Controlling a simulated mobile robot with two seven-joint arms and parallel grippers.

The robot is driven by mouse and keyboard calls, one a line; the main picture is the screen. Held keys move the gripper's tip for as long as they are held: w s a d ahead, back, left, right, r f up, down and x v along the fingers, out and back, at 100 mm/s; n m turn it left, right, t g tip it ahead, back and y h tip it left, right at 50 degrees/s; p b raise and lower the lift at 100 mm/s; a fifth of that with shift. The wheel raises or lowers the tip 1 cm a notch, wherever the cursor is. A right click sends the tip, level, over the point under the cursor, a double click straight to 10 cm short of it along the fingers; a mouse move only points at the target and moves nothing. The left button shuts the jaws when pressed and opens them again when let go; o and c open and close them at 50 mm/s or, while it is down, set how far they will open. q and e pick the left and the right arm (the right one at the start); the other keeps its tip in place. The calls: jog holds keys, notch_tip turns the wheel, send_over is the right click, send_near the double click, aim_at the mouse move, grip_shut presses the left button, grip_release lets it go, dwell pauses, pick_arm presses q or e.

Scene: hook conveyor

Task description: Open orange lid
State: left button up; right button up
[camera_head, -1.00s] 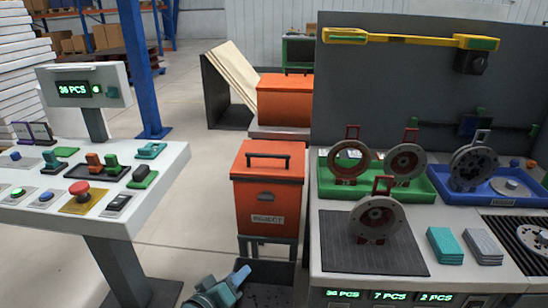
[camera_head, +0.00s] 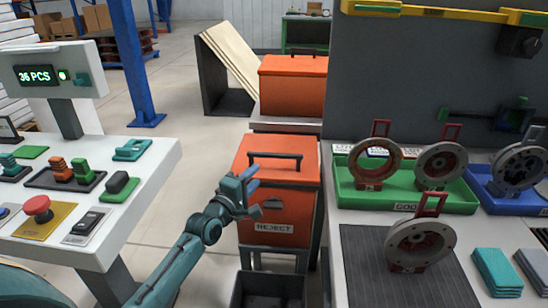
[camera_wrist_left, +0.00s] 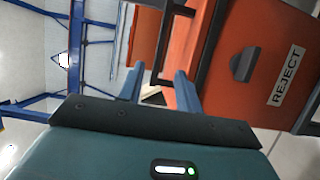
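The orange box with the REJECT label (camera_head: 275,228) stands between the control desk and the work table. Its orange lid (camera_head: 296,173) is shut, with a black bar handle (camera_head: 275,156) on top. My left gripper (camera_head: 250,184) is raised in front of the box, at its left side just below the handle, and covers part of the front. In the left wrist view, the blue fingers (camera_wrist_left: 158,88) are apart with nothing clearly held. The black handle shows beyond and between them; whether they touch it cannot be told. My right gripper is not in view.
A second orange box (camera_head: 292,85) stands behind. A dark open bin (camera_head: 268,290) sits below the REJECT box. The control desk (camera_head: 150,175) is on the left. The work table on the right carries a green tray (camera_head: 345,185) with ring parts.

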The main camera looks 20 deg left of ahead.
aim_at(274, 157)
pick_arm(q)
jog(key=w, duration=0.3)
jog(key=w+d+b, duration=0.1)
jog(key=w, duration=0.7)
jog(key=shift+d+b, duration=0.15)
jog(key=shift+b, duration=0.2)
grip_shut()
